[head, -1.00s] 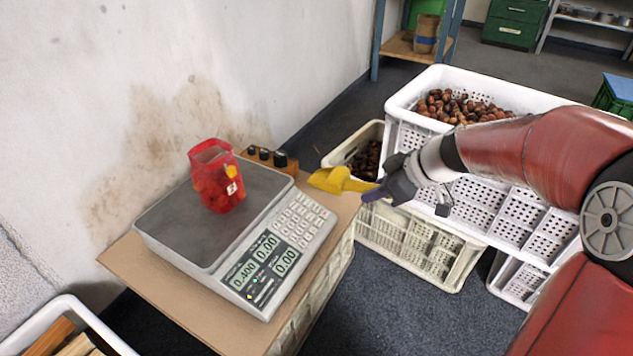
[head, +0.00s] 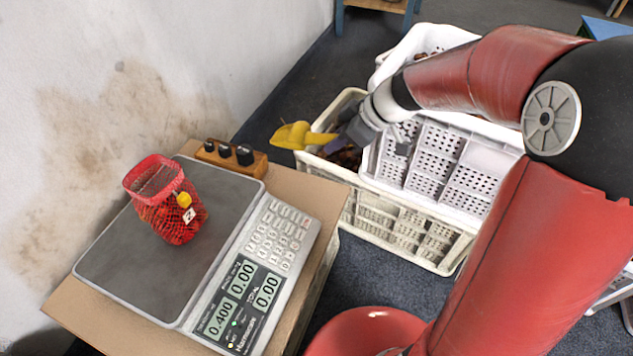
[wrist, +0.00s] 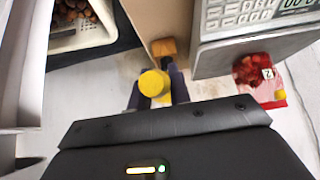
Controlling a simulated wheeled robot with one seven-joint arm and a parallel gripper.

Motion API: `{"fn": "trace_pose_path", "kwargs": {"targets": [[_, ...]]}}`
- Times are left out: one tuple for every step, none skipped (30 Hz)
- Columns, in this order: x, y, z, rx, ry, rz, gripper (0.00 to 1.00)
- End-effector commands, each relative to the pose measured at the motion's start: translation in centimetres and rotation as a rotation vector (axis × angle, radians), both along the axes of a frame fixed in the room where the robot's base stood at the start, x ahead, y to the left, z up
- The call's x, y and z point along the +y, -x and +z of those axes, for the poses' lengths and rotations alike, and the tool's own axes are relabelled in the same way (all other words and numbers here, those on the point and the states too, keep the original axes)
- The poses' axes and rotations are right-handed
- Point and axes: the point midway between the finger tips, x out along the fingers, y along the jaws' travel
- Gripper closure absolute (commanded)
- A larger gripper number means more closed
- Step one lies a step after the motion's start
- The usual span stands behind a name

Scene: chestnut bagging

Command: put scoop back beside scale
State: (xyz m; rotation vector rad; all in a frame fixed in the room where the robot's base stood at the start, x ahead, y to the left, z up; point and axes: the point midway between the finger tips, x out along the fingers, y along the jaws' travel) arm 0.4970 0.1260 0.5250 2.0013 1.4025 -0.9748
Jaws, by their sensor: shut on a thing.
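A yellow scoop (head: 291,136) is held by its handle in my gripper (head: 347,140), above the gap between the cardboard-topped stand and the crates. In the wrist view my gripper (wrist: 156,92) is shut on the scoop, whose round yellow handle end (wrist: 154,83) shows between the fingers. The scale (head: 253,245) stands on the cardboard top (head: 300,187), to the left of and below the scoop in the head view. Its display reads 0.400. A red net bag (head: 167,200) with a yellow tag sits on the scale's plate.
A wooden block with black knobs (head: 232,157) stands at the scale's back edge. Bare cardboard lies right of this block. White crates (head: 440,165) with chestnuts stand to the right, close to my arm. A stained wall (head: 100,70) rises behind the scale.

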Motion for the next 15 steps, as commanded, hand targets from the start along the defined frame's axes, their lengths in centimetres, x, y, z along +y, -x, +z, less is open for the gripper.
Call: {"fn": "trace_pose_path", "kwargs": {"targets": [[0.0, 0.1, -1.8, 0.007, -0.002, -0.001, 1.00], [0.0, 0.1, -2.7, 0.007, -0.003, 0.000, 1.00], [0.0, 0.1, -3.8, 0.008, -0.002, -0.001, 1.00], [0.0, 0.1, -4.6, 0.007, -0.003, 0.000, 1.00], [0.0, 0.1, -5.4, 0.008, -0.004, -0.001, 1.00], [0.0, 0.1, -6.5, 0.007, -0.001, -0.001, 1.00], [0.0, 0.1, -7.3, 0.008, -0.003, 0.000, 1.00], [0.0, 0.1, -8.1, 0.007, -0.003, -0.002, 1.00], [0.0, 0.1, -9.1, 0.007, -0.002, -0.001, 1.00], [0.0, 0.1, -9.8, 0.006, -0.002, -0.001, 1.00], [0.0, 0.1, -10.4, 0.006, -0.003, -0.001, 1.00], [0.0, 0.1, -11.1, 0.005, -0.002, -0.001, 1.00], [0.0, 0.1, -11.5, 0.005, -0.002, -0.001, 1.00], [0.0, 0.1, -11.9, 0.005, -0.002, -0.001, 1.00], [0.0, 0.0, -12.3, 0.002, -0.002, 0.000, 1.00]]}}
